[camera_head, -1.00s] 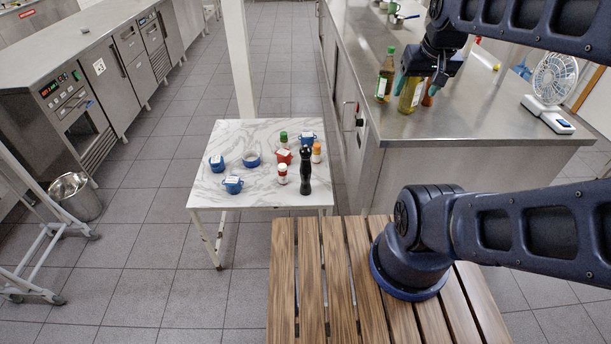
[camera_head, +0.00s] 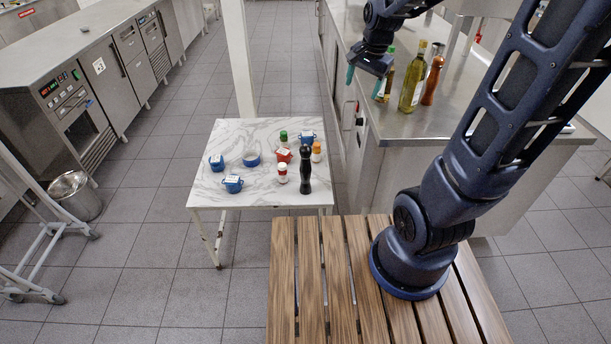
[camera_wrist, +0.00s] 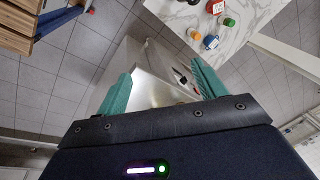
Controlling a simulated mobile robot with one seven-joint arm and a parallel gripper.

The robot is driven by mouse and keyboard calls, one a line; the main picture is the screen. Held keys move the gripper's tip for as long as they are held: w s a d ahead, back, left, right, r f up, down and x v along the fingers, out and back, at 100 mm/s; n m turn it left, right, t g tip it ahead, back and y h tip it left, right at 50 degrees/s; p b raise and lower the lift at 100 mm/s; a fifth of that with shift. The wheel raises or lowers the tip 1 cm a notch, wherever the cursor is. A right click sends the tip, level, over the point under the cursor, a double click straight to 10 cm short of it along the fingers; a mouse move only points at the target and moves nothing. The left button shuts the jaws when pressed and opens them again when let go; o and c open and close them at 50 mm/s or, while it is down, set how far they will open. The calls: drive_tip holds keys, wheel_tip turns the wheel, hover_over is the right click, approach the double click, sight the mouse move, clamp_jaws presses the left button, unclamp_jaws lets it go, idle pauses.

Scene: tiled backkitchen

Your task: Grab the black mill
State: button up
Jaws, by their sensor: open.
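The black mill (camera_head: 305,171) stands upright at the front right of the small marble-topped table (camera_head: 215,196) in the head view. My gripper (camera_head: 364,80) is open and empty, with teal fingers apart, high up beyond and to the right of the mill, near the steel counter's edge. In the wrist view my gripper's fingers (camera_wrist: 160,86) are spread with nothing between them. The marble table (camera_wrist: 240,28) shows there at the top right. A dark piece at the top edge may be the mill, but I cannot tell.
A white-and-red shaker (camera_head: 282,173) stands just left of the mill, and an orange-capped bottle (camera_head: 317,152) just behind it. Blue mugs, a bowl and a green-capped bottle share the table. Oil bottles (camera_head: 411,88) and a brown mill (camera_head: 432,82) stand on the counter (camera_head: 470,130).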

drive_tip(key=w+a+f+m+g, duration=0.1)
drive_tip(key=w+a+f+m, duration=0.25)
drive_tip(key=a+f, duration=0.2)
drive_tip(key=w+a+f+m, duration=0.2)
drive_tip(key=w+a+f, duration=0.2)
drive_tip(key=f, duration=0.3)
drive_tip(key=m+g+h, duration=0.1)
drive_tip(key=m, duration=0.3)
approach(305, 156)
drive_tip(key=w, duration=0.1)
drive_tip(key=w+f, duration=0.1)
drive_tip(key=shift+w, duration=0.3)
drive_tip(key=shift+a+f, duration=0.1)
drive_tip(key=shift+f, duration=0.2)
drive_tip(key=shift+d+f, duration=0.2)
drive_tip(key=shift+f, duration=5.1)
clamp_jaws()
drive_tip(key=shift+r, duration=0.1)
